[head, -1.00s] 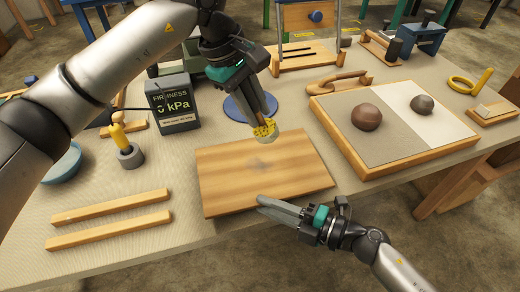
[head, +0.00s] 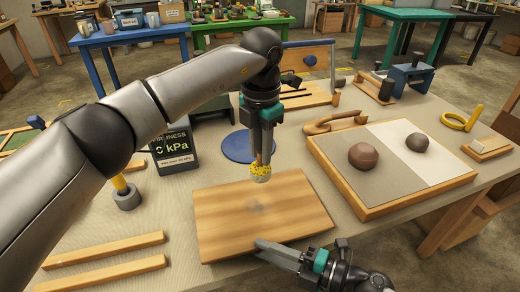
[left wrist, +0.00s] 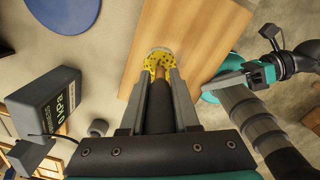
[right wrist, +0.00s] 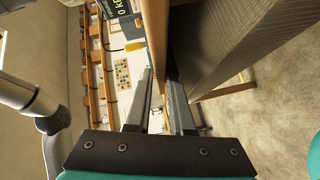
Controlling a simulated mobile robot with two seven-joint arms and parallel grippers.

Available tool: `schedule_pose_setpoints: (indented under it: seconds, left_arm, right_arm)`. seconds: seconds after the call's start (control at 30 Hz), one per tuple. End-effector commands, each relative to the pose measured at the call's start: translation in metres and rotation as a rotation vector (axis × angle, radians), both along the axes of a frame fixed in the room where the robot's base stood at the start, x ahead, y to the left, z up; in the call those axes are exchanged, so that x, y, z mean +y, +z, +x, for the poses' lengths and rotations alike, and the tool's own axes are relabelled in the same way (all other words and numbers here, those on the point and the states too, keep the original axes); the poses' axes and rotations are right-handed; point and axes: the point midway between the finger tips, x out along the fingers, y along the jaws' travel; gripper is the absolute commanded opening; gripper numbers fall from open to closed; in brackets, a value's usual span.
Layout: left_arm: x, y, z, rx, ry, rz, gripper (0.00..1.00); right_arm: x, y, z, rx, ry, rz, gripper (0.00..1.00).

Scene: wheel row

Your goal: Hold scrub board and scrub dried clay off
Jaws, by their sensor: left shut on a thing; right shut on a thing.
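The wooden scrub board (head: 225,220) lies at the table's front edge, with a faint grey smudge (head: 260,208) near its middle. My left gripper (head: 263,155) is shut on a scrubber with a yellow, dark-spotted head (head: 261,174) and a brown handle. The head is over the board's far edge; I cannot tell whether it touches. In the left wrist view the scrubber head (left wrist: 155,62) shows beyond the fingers, over the board (left wrist: 200,40). My right gripper (head: 262,246) is shut on the board's front edge; the board (right wrist: 155,40) shows edge-on in the right wrist view.
A dark firmness meter (head: 173,150) and a blue disc (head: 238,146) are behind the board. Two wooden strips (head: 105,248) lie to the left. A framed slab (head: 375,205) with two clay lumps (head: 364,156) stands to the right. A wooden-handled tool (head: 335,122) lies behind it.

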Motion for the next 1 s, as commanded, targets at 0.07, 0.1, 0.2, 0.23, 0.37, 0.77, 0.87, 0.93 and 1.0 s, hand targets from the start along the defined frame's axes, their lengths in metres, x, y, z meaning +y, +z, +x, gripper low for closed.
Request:
schedule_pose_setpoints:
  seconds: [0.07,0.1,0.2,0.23,0.37,0.77,0.87,0.93,1.0]
  left_arm:
    - [0.000,0.000,0.002,0.012,0.063,-0.003,0.00]
    - [0.000,0.000,0.002,0.017,0.084,-0.004,0.00]
    - [0.000,0.000,0.002,0.022,0.111,-0.006,0.00]
    - [0.000,0.000,0.002,0.023,0.114,-0.007,0.00]
    - [0.000,0.000,0.002,0.023,0.114,-0.007,0.00]
    - [0.001,-0.023,0.002,0.026,0.112,-0.004,0.00]
    - [0.001,-0.042,0.002,0.026,0.112,-0.004,0.00]
    - [-0.002,-0.041,-0.006,0.021,0.108,-0.008,0.00]
    - [-0.005,-0.041,-0.015,0.022,0.106,-0.008,0.00]
  right_arm:
    - [0.000,0.000,0.000,0.004,-0.002,0.002,0.00]
    - [0.000,0.000,0.000,0.004,-0.002,0.002,0.00]
    - [0.000,0.000,0.000,0.004,-0.002,0.002,0.00]
    - [0.000,0.000,0.000,0.004,-0.002,0.002,0.00]
    - [0.000,0.000,0.000,0.004,-0.002,0.002,0.00]
    - [0.000,0.000,0.000,0.004,-0.002,0.002,0.00]
    - [0.000,0.000,0.000,0.004,-0.002,0.002,0.00]
    - [0.000,0.000,0.000,0.004,-0.002,0.002,0.00]
    - [0.000,0.000,0.000,0.004,-0.002,0.002,0.00]
